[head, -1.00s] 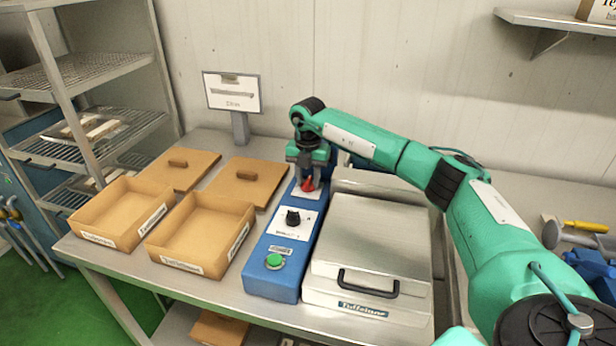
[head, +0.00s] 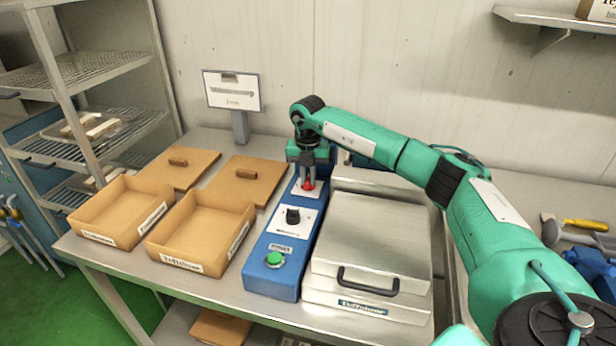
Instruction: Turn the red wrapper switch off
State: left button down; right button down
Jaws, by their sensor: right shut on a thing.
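The red wrapper switch (head: 309,185) sits on a white plate at the far end of the blue control box (head: 272,284). My right gripper (head: 308,183) points down over it, and its fingers are closed around the red knob. The fingers hide most of the knob, so its angle cannot be told. Nearer on the same box are a black knob (head: 292,216) on a white plate and a green button (head: 274,259). My left gripper does not show.
Two open cardboard boxes (head: 200,232) and their lids (head: 243,180) lie left of the control box. A metal-lidded unit (head: 372,240) with a black handle stands close on its right. A small sign (head: 232,91) stands behind. Wire shelves (head: 85,72) are at left.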

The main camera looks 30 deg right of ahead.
jog(key=n, duration=0.2)
jog(key=shift+n, duration=0.4)
jog(key=n, duration=0.2)
jog(key=shift+n, duration=0.4)
jog(key=n, duration=0.2)
jog(key=shift+n, duration=0.3)
jog(key=n+b, duration=0.1)
jog(key=n, duration=0.2)
jog(key=shift+n, duration=2.2)
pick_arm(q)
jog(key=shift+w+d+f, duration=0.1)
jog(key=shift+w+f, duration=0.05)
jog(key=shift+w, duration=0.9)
pick_arm(e)
jog(key=shift+n, duration=0.4)
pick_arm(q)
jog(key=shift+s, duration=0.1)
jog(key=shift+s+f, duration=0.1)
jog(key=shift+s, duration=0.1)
pick_arm(e)
jog(key=c, duration=1.5)
grip_release()
